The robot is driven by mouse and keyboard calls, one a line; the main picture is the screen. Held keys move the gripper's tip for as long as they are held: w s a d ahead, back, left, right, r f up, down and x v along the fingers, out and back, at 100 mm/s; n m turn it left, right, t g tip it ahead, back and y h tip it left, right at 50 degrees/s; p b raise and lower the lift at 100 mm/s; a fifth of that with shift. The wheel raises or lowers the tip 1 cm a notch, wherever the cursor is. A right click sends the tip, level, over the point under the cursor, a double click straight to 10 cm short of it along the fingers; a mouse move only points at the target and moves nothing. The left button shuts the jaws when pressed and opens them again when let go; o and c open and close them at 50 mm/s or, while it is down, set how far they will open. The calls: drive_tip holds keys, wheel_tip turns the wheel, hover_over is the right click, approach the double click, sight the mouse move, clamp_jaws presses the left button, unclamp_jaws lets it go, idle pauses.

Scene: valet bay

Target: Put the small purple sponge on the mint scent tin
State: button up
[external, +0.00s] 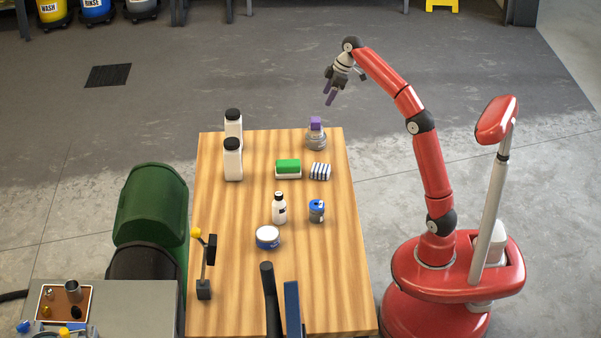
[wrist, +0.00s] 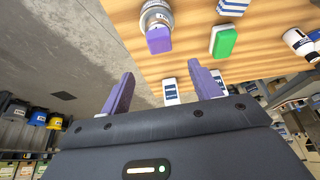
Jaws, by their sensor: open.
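The small purple sponge (external: 316,123) sits on top of a round grey tin (external: 316,142) at the far right of the wooden table. The sponge also shows in the wrist view (wrist: 159,40), against the grey tin (wrist: 156,14). No label is readable, so I cannot tell whether this is the mint scent tin. A low round blue-and-white tin (external: 267,237) stands nearer the front. My gripper (external: 330,98) is raised beyond the table's far edge, above and right of the sponge, apart from it. In the wrist view its purple fingers (wrist: 161,70) are spread, with nothing between them.
A green-topped sponge (external: 288,166) and a striped block (external: 320,171) lie mid-table. Two white bottles (external: 233,160) stand at the back left. A small bottle (external: 279,210) and a blue-lidded can (external: 316,211) stand nearer the middle. A stand (external: 204,265) is at front left.

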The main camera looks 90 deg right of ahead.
drive_tip(key=s+a+f, duration=0.1)
drive_tip(key=a+f, duration=0.2)
drive_tip(key=a, duration=0.7)
drive_tip(key=s+a+f, duration=0.1)
drive_tip(key=a+f, duration=0.2)
drive_tip(key=a, duration=0.6)
drive_tip(key=s+a+f, duration=0.6)
drive_tip(key=s+f, duration=0.1)
drive_tip(key=f, duration=0.2)
drive_tip(key=s+a+f+t, duration=0.1)
drive_tip(key=s+a+f, duration=0.6)
drive_tip(key=f, duration=0.3)
drive_tip(key=shift+s, duration=0.45)
